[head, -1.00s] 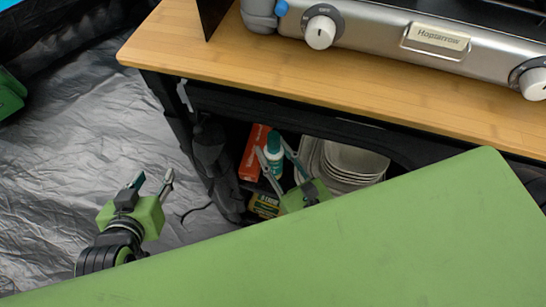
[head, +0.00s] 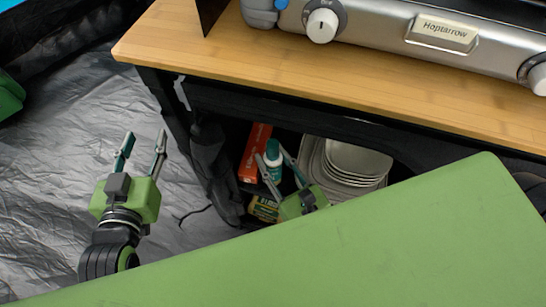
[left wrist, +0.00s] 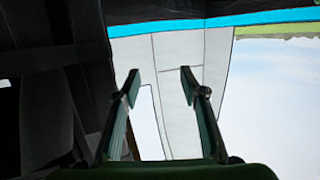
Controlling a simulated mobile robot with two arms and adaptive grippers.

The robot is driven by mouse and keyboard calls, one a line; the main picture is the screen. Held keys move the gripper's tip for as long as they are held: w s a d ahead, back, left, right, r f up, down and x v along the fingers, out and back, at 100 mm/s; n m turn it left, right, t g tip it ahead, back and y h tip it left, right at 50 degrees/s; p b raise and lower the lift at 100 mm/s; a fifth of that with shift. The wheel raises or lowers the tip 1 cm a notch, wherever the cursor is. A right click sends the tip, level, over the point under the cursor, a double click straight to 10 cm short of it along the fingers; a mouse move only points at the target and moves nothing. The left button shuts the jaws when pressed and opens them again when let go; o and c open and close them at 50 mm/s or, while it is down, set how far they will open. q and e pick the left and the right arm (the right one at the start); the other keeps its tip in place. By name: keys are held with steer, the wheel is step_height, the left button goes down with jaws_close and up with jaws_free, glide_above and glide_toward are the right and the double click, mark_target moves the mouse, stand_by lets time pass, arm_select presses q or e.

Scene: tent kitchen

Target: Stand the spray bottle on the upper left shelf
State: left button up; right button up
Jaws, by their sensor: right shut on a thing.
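The spray bottle (head: 273,154), teal with a pale label, stands roughly upright in the dark cabinet under the wooden counter in the head view. My right gripper (head: 280,167) has its fingers on either side of the bottle and is shut on it. Its lower part is hidden. My left gripper (head: 142,145) is empty and open over the grey floor, left of the cabinet. Its open fingers (left wrist: 160,82) also show in the left wrist view, with nothing between them. I cannot make out the upper left shelf clearly.
A red-orange box (head: 254,153) stands left of the bottle, and a yellow-green box (head: 264,208) lies below. Stacked pale dishes (head: 355,165) are to the right. The wooden counter (head: 300,75) with a stove (head: 400,25) overhangs the cabinet. The floor (head: 60,170) at left is clear.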

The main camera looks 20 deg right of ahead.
steer(key=o, duration=1.2)
arm_select(q)
steer(key=shift+r, duration=0.25)
arm_select(e)
steer(key=shift+o, duration=0.2)
arm_select(q)
steer(key=shift+f, duration=0.1)
steer(key=f, duration=0.1)
steer(key=s+f+g, duration=0.1)
steer(key=f, duration=0.1)
steer(key=s+a+f+g, duration=0.1)
steer(key=shift+f+y+p, duration=0.3)
steer(key=shift+p, duration=0.1)
arm_select(e)
steer(key=s+d, duration=0.2)
steer(key=s, duration=0.9)
steer(key=shift+s+d, duration=0.15)
steer(key=shift+s, duration=0.25)
arm_select(q)
steer(key=shift+r, duration=0.1)
arm_select(e)
steer(key=shift+r, duration=0.1)
